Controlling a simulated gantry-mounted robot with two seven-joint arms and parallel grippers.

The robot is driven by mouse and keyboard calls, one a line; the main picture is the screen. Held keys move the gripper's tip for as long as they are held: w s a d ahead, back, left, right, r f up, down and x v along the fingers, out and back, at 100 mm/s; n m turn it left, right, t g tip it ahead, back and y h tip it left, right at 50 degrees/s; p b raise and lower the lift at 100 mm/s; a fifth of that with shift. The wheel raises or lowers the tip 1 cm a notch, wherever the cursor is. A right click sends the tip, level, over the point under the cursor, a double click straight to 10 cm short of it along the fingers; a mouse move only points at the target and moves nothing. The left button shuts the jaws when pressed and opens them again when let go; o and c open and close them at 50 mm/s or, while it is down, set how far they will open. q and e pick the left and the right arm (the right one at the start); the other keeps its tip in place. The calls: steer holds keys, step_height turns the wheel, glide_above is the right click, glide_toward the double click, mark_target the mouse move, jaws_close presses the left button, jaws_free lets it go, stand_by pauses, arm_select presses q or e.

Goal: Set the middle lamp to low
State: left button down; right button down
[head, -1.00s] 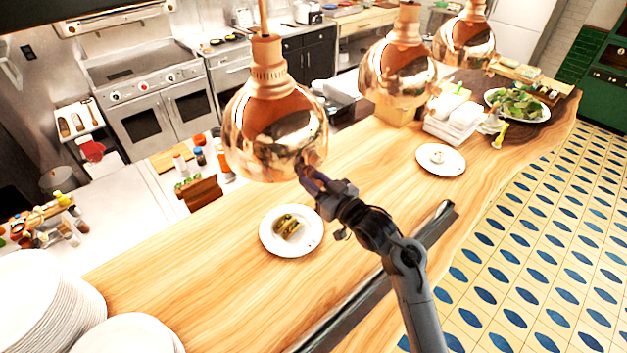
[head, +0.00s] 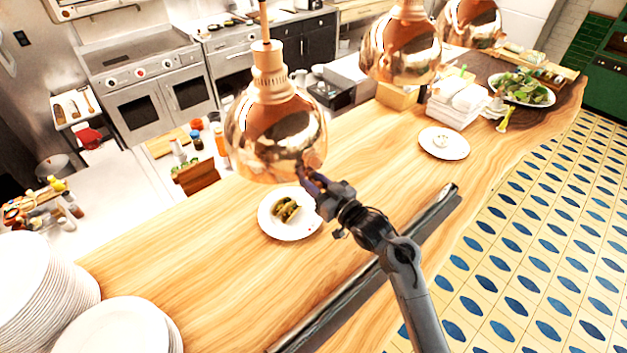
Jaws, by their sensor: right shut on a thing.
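Three copper heat lamps hang in a row over the wooden counter. The nearest lamp (head: 272,135) is at the left, hanging lower in the picture than the others. The second lamp (head: 401,48) is the middle one of those in view, and the far lamp (head: 470,22) is cut by the top edge. My right gripper (head: 308,180) is shut at the lower rim of the nearest lamp, on its right side; the fingertips are small and partly blend with the copper. My left gripper is out of view.
A plate with food (head: 289,225) sits below the nearest lamp, partly covered by it in the picture. Another plate (head: 444,143) stands farther along the wooden counter (head: 190,280). Stacked white plates (head: 40,295) fill the lower left. A salad plate (head: 521,90) is far right.

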steer(key=c, duration=0.9)
jaws_free()
steer(key=shift+f, duration=0.4)
steer(key=shift+c, duration=0.2)
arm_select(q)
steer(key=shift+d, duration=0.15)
arm_select(e)
steer(key=shift+o, duration=0.2)
steer(key=shift+r, duration=0.15)
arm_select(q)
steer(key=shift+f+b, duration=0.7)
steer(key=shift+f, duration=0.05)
arm_select(e)
steer(key=v, duration=1.1)
steer(key=shift+w, duration=0.1)
